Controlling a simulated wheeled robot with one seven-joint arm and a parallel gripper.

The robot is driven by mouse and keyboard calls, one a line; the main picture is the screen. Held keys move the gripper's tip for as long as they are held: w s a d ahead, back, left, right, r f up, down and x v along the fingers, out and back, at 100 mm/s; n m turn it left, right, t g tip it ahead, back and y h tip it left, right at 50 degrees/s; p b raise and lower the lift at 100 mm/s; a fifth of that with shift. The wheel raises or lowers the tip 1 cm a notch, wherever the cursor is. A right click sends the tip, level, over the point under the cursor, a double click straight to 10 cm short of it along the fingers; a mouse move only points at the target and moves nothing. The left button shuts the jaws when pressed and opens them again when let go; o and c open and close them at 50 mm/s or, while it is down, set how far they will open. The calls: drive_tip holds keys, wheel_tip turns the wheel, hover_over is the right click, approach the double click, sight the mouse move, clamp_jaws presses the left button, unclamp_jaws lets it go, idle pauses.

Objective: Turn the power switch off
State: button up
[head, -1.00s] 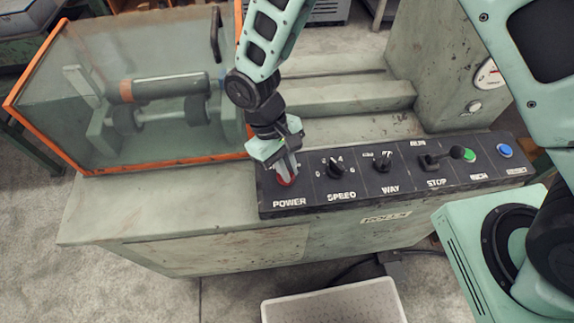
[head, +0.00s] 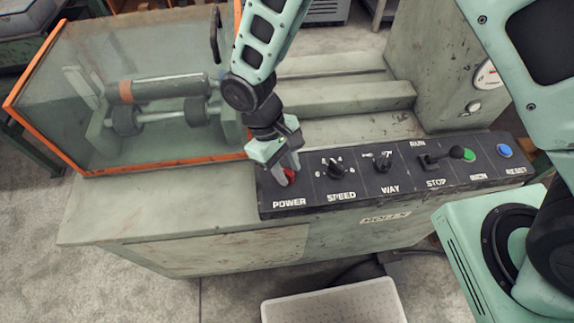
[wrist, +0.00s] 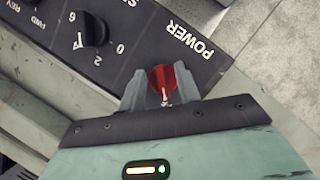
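The power switch (head: 290,177) is a red knob above the POWER label at the left end of the dark control panel. My gripper (head: 287,171) is down at it, with its fingers on either side. In the wrist view, the red knob (wrist: 162,79) sits between the two grey fingertips, which look closed against its sides. A white mark shows on the knob. The fingers hide part of the switch and its surrounding markings in the head view.
The SPEED knob (head: 337,169) is just right of the power switch, then the WAY knob (head: 383,163), a RUN/STOP lever (head: 440,157), a green button (head: 469,155) and a blue button (head: 504,151). An orange-framed clear guard (head: 150,165) stands left.

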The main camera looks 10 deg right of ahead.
drive_tip(key=b+v, duration=0.2)
drive_tip(key=v, duration=1.5)
drive_tip(key=shift+r, duration=0.15)
drive_tip(key=shift+a, duration=0.15)
drive_tip(key=s+d+r+m+t+y, duration=0.1)
drive_tip(key=s+d+r+t+y, duration=0.2)
drive_tip(key=s+d, duration=0.9)
drive_tip(key=s, duration=0.4)
drive_tip(key=shift+d+r+y, duration=0.15)
drive_tip(key=shift+d+y, duration=0.15)
